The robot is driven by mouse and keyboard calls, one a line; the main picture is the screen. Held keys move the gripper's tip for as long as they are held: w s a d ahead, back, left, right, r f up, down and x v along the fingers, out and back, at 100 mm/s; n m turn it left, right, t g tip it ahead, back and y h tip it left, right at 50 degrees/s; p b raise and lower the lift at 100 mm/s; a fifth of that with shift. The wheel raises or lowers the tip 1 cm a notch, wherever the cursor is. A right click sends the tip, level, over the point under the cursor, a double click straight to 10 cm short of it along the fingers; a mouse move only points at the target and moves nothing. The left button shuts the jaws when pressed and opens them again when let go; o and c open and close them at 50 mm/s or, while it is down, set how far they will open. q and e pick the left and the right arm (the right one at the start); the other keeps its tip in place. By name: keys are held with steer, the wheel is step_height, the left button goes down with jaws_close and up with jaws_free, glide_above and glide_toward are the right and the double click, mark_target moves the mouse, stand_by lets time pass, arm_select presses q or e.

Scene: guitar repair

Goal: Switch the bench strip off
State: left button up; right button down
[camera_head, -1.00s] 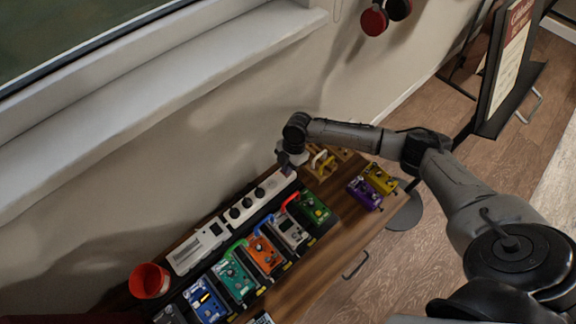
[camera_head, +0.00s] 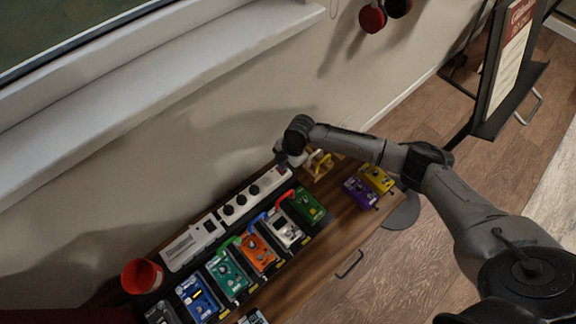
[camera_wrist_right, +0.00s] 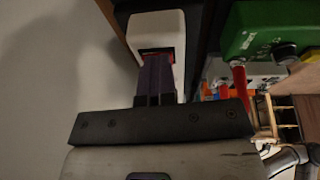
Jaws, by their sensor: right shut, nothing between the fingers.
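The bench strip (camera_head: 205,232) is a long white power strip with several black round sockets, lying along the back of the bench by the wall. In the right wrist view its white end (camera_wrist_right: 158,28) has a red rocker switch (camera_wrist_right: 146,54) in a dark recess. My right gripper (camera_wrist_right: 158,60) is shut and empty, its fingertips at the red switch and hiding most of it. I cannot tell whether they touch it or which way it is tipped. In the head view the right gripper (camera_head: 283,164) is over the strip's far right end. My left gripper is not in view.
Several coloured pedals, including an orange one (camera_head: 258,252) and a green one (camera_head: 307,206), stand in a row before the strip. A red cup (camera_head: 142,276) is at the left end. Purple (camera_head: 360,192) and yellow (camera_head: 377,179) pedals sit right. The wall is close behind.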

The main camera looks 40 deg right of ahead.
steer(key=shift+w+d+f, duration=0.1)
steer(key=shift+w+f, duration=0.15)
steer(key=shift+f, duration=0.35)
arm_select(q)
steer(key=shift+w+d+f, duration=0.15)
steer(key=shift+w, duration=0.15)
arm_select(e)
steer(key=shift+r+p, duration=0.3)
steer(key=r+p, duration=0.4)
steer(key=shift+a+r+p, duration=0.25)
steer(key=shift+r+p, duration=0.05)
steer(key=shift+p, duration=0.1)
arm_select(q)
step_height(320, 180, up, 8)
steer(key=p, duration=0.2)
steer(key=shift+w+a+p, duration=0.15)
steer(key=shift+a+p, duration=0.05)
steer(key=shift+p, duration=0.2)
arm_select(e)
steer(key=s+v, duration=0.1)
steer(key=v, duration=0.9)
steer(key=shift+d, duration=0.25)
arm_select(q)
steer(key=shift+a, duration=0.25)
arm_select(e)
steer(key=shift+m, duration=0.3)
